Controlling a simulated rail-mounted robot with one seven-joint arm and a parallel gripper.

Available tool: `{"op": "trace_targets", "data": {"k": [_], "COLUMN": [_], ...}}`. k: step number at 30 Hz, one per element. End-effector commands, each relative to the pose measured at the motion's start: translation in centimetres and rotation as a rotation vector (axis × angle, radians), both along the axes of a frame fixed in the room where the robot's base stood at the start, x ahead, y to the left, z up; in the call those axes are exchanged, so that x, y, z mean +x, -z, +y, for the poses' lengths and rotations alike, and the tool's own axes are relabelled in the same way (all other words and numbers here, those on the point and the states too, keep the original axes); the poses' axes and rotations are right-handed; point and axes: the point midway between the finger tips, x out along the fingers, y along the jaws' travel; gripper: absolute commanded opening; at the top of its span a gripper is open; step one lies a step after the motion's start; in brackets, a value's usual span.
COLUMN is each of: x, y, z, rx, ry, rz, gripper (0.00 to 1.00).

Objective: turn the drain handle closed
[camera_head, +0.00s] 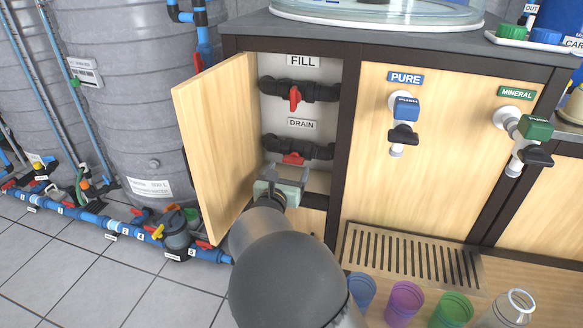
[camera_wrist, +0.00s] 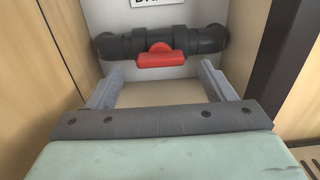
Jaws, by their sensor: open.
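The red drain handle (camera_head: 293,158) sits on a black pipe under the DRAIN label (camera_head: 301,124), inside the open cabinet. Its bar lies along the pipe, roughly level. In the wrist view the drain handle (camera_wrist: 156,56) is in front of my gripper, centred between the fingers. My gripper (camera_head: 287,172) is open and empty just below and in front of the handle; it also shows in the wrist view (camera_wrist: 158,76). The fingers appear apart from the handle. The red fill handle (camera_head: 294,98) above hangs downward, across its pipe.
The open wooden cabinet door (camera_head: 217,140) stands close to the left of my arm. A dark cabinet post (camera_head: 343,120) is to the right. Several cups (camera_head: 405,300) and a slatted drip tray (camera_head: 410,255) are at the lower right.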

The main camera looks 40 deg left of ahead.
Motion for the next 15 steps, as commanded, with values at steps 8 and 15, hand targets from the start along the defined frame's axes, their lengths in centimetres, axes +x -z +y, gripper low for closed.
{"op": "trace_targets", "data": {"k": [8,15], "x": [3.2,3.6], "y": [0.0,0.0], "z": [1.2,1.3], "rx": [0.0,0.0], "ry": [0.001,0.0], "rz": [-0.001,0.0], "gripper": [0.76,0.76]}}
